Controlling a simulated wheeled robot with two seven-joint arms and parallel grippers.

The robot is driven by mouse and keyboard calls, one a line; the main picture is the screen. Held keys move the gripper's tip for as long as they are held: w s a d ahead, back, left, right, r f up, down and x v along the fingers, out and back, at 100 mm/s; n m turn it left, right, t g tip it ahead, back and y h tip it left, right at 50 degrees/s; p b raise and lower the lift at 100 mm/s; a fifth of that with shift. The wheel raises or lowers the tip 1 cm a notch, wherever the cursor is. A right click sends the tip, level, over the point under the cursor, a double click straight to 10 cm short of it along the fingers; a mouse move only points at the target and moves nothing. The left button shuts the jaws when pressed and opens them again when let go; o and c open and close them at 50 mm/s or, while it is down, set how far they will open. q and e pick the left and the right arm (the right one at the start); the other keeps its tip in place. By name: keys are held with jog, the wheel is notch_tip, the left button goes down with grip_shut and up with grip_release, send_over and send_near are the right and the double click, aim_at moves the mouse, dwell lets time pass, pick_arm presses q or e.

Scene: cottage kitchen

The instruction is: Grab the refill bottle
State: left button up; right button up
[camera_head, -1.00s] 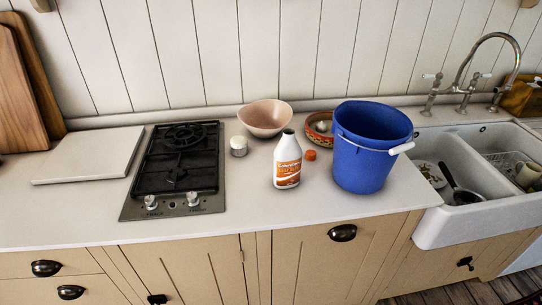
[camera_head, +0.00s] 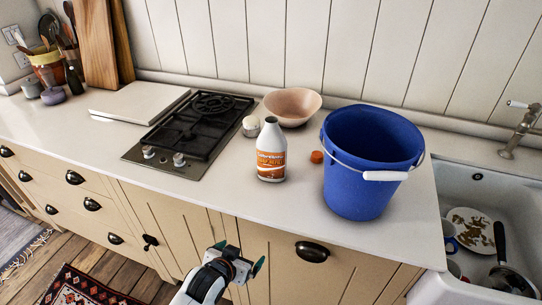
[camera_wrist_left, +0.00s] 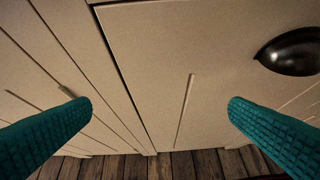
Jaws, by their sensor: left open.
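The refill bottle (camera_head: 271,152) is white with an orange label and stands upright and uncapped on the counter, left of the blue bucket. A small orange cap (camera_head: 316,157) lies between the bottle and the bucket. My left gripper (camera_head: 240,255) is low in front of the cabinet doors, below the counter edge and apart from the bottle. In the left wrist view its teal fingers (camera_wrist_left: 160,120) are wide apart with nothing between them, facing a cabinet front. My right gripper is in neither view.
The blue bucket (camera_head: 368,165) stands close to the bottle's right. Behind are a pink bowl (camera_head: 292,104) and a small white jar (camera_head: 251,126). A gas hob (camera_head: 190,130) is on the left, a sink (camera_head: 440,190) on the right. The counter in front of the bottle is clear.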

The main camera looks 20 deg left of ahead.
pick_arm(q)
jog(key=r, duration=0.3)
jog(key=w+r+t, duration=0.1)
jog(key=r, duration=0.3)
jog(key=r+t, duration=0.1)
jog(key=r, duration=0.2)
jog(key=shift+w+d+r+b, duration=0.15)
jog(key=shift+w+d+b, duration=0.1)
jog(key=shift+d+b, duration=0.05)
jog(key=t+h, duration=0.1)
jog(key=t, duration=0.5)
send_near(268, 155)
jog(key=w, duration=0.1)
jog(key=w+p, duration=0.1)
jog(key=w, duration=0.5)
jog(key=shift+r, duration=0.1)
jog(key=w+p, duration=0.1)
jog(key=w, duration=0.1)
jog(key=w+d+p, duration=0.1)
jog(key=w, duration=0.2)
jog(key=shift+w, duration=0.45)
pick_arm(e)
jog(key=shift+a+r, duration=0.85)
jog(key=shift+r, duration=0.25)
pick_arm(q)
jog(key=c, duration=1.2)
jog(key=shift+c, duration=0.4)
